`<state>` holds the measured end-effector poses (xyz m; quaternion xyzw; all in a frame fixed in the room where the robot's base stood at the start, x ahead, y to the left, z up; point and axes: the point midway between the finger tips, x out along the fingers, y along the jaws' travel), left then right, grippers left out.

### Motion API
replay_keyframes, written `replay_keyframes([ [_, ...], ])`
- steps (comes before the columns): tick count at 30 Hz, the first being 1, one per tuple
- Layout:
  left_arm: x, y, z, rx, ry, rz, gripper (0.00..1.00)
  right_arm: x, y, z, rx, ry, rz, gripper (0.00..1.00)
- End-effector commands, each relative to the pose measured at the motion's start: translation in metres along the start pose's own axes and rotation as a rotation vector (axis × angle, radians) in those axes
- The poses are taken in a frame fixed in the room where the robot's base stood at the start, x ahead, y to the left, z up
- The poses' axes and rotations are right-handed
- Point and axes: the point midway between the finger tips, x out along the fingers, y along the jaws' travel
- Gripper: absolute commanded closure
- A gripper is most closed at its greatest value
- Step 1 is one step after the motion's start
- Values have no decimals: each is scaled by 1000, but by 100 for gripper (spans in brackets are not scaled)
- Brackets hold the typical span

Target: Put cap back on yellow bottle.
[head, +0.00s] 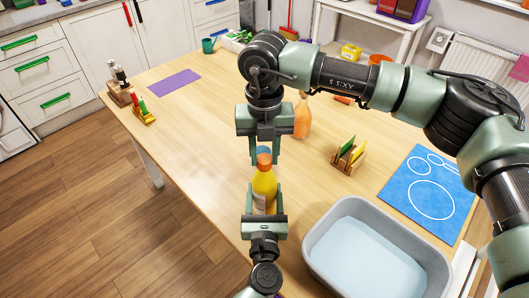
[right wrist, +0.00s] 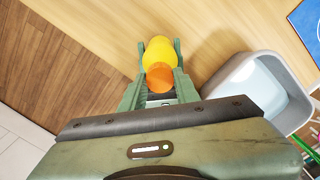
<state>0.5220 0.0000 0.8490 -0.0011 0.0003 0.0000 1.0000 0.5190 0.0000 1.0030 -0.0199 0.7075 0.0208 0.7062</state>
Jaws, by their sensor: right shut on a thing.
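The yellow bottle (head: 264,187) stands upright near the table's front edge. It also shows in the right wrist view (right wrist: 158,52). My left gripper (head: 263,198) comes from below in the head view, its fingers against both sides of the bottle. The orange cap (head: 264,160) is right above the bottle's neck, in line with it; I cannot tell whether it is seated. It shows in the right wrist view (right wrist: 160,77) between the fingers. My right gripper (head: 266,158) points down from above, shut on the cap.
A grey tub (head: 318,222) stands to the right of the bottle. An orange bottle (head: 302,120) stands behind. A wooden holder (head: 348,160) and a blue mat (head: 415,175) lie right. A purple mat (head: 174,82) lies far left. The table's left middle is clear.

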Motion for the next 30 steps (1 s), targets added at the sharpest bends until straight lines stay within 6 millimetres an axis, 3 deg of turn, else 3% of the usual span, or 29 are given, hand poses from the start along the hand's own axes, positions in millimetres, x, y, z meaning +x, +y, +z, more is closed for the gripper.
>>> replay_keyframes([
  [12, 0, 0, -1, 0, 1, 0, 100, 0, 0, 1, 922, -5, 3, 100],
  [14, 0, 0, -1, 0, 2, 0, 100, 0, 0, 1, 1010, -5, 3, 100],
  [18, 0, 0, -1, 0, 2, 0, 100, 0, 0, 1, 1009, -5, 3, 100],
  [19, 0, 0, -1, 0, 2, 0, 100, 0, 0, 1, 1009, -5, 3, 66],
  [21, 0, 0, -1, 0, 2, 0, 100, 0, 0, 1, 1008, -4, 2, 47],
  [30, 0, 0, -1, 0, 2, 0, 100, 0, 0, 1, 1006, -3, 1, 44],
])
